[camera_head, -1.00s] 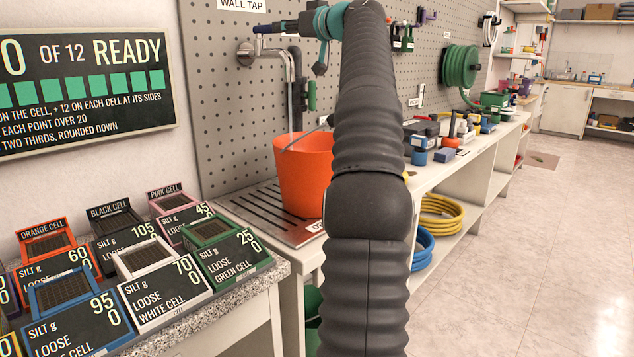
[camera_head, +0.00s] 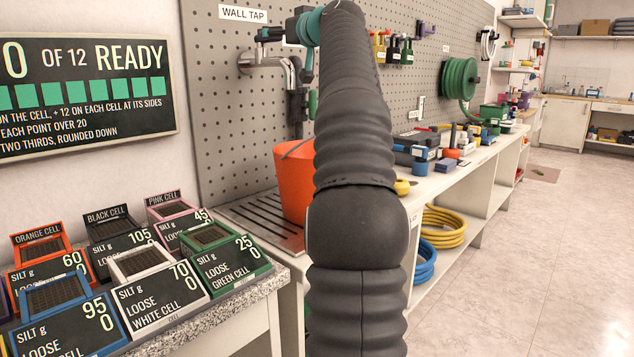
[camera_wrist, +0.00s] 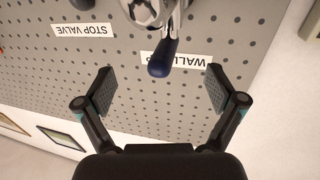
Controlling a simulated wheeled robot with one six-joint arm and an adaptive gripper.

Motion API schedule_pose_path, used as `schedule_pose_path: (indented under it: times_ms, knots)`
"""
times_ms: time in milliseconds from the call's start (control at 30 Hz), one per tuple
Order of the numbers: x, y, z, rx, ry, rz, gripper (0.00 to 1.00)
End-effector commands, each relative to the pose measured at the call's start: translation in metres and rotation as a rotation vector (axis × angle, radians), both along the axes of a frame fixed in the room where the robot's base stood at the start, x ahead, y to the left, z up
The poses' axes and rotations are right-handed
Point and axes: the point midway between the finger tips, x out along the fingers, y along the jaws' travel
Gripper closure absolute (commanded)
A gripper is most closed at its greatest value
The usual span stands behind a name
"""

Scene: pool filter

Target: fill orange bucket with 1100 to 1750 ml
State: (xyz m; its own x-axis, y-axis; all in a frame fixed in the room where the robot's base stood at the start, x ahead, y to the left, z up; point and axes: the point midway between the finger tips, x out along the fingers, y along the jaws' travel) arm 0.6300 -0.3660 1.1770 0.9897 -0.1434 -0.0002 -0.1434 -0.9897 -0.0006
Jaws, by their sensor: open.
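The orange bucket (camera_head: 294,185) stands upright on the slatted drain tray (camera_head: 262,222) below the wall tap (camera_head: 262,62). My arm hides its right side, and its inside and water level cannot be seen. The tap's spout bends down above the bucket; I cannot tell whether water runs from it. My gripper (camera_head: 280,32) is up at the tap, under the WALL TAP label. In the wrist view my gripper (camera_wrist: 160,90) is open and empty. The tap's dark blue lever handle (camera_wrist: 163,60) points between the fingers, just beyond the tips and apart from them.
Silt cell boxes (camera_head: 150,275) with dark signs sit on the counter at left. A READY board (camera_head: 85,90) hangs above them. A bench (camera_head: 470,160) with tools and a green hose reel (camera_head: 460,78) is at right. Open floor (camera_head: 530,260) lies beyond it.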

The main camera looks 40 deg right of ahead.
Motion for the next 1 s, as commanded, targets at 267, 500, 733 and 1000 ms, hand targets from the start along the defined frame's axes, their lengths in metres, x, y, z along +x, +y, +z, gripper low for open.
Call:
schedule_pose_path:
  times_ms: [267, 500, 733, 1000]
  knots:
    - [-0.023, 0.004, -0.003, -0.001, -0.002, 0.0, 0.06]
    - [-0.048, 0.008, -0.002, -0.001, -0.002, -0.001, 0.06]
    - [-0.067, 0.01, -0.001, -0.001, -0.001, -0.001, 0.06]
    - [-0.069, 0.011, 0.0, 0.0, -0.001, 0.001, 0.06]
